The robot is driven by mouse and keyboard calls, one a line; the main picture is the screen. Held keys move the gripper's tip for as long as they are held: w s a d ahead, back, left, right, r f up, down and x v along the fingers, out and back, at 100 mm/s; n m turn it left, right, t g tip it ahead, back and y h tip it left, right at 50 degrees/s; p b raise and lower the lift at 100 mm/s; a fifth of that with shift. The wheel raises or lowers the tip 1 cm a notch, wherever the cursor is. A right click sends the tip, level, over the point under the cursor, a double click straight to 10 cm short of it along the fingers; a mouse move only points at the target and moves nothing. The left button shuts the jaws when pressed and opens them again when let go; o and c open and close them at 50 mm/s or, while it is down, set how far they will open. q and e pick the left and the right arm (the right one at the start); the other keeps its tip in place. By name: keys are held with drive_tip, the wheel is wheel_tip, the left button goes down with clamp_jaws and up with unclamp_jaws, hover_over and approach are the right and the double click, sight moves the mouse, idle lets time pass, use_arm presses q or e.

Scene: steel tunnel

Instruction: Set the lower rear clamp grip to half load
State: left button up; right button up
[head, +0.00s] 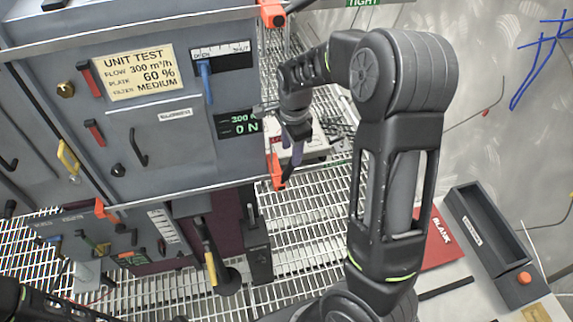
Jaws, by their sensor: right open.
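An orange clamp grip (277,171) sits at the lower right edge of the grey test unit (165,160); it looks like the lower rear one. My right gripper (289,158) is open, pointing down right beside this grip. Its fingertips overlap the grip in the picture, and I cannot tell whether they touch it. Other orange clamp grips show at the upper right corner (272,13) and lower left (105,210). My left gripper is not in view.
The unit's face carries a UNIT TEST label (127,72), a blue lever (206,80) on an OPEN–SHUT scale, and several handles. Metal grating (310,215) lies below. A red BLANK plate (440,240) and a dark tray (485,235) are at the right.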

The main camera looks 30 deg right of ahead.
sight(291, 166)
drive_tip(key=shift+f, duration=0.15)
drive_tip(key=f, duration=0.5)
drive_tip(key=f+p, duration=0.1)
drive_tip(key=f, duration=0.1)
drive_tip(key=shift+w+f, duration=0.25)
drive_tip(key=shift+f, duration=0.05)
clamp_jaws()
idle(1.2)
